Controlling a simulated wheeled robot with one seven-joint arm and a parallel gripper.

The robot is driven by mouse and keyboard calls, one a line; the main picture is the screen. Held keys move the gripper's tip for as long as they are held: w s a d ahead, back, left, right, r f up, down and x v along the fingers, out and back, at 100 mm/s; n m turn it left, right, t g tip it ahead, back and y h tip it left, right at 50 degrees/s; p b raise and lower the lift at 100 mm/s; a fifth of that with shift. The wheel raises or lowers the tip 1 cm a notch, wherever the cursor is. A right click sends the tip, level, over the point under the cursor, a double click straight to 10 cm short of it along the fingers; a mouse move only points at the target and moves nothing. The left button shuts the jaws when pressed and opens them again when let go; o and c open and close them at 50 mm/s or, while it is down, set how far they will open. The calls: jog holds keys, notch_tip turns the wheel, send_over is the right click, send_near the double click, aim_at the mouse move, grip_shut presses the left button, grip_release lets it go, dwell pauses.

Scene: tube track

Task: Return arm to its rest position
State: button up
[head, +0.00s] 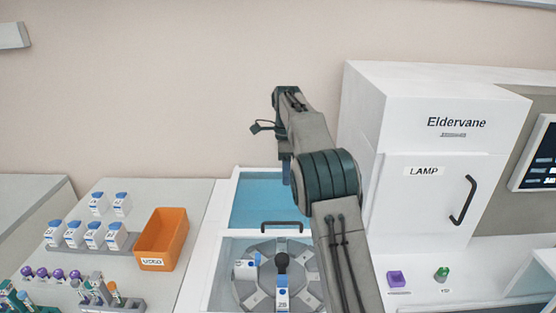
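My arm rises from the lower right of the head view and reaches over the white machine with the open blue-tinted lid. My gripper (286,170) is mostly hidden behind my own arm links. A small dark blue patch shows beside the arm there. I cannot tell if it is part of the gripper or something held. The fingers do not show clearly.
Below my arm is a grey rotor (245,288) with blue-capped vials in it. An orange bin (163,240) and a rack of white, blue-capped bottles (92,236) stand left. The white lamp cabinet (430,150) stands close right of my arm.

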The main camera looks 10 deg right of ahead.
jog(key=s+d+r+n+t, duration=0.2)
jog(key=s+r+n, duration=0.25)
jog(key=s, duration=0.45)
jog(key=s+d+r+n+t, duration=0.1)
jog(key=s+d+r+n, duration=0.15)
jog(key=s+n, duration=0.45)
jog(key=s+f+n+t, duration=0.1)
jog(key=s+f+n, duration=0.3)
jog(key=s, duration=0.7)
jog(key=s+f+n+t, duration=0.2)
jog(key=s+f+n, duration=0.1)
jog(key=s, duration=0.7)
jog(key=shift+s+f+n+b, duration=0.35)
jog(key=shift+f+b, duration=0.1)
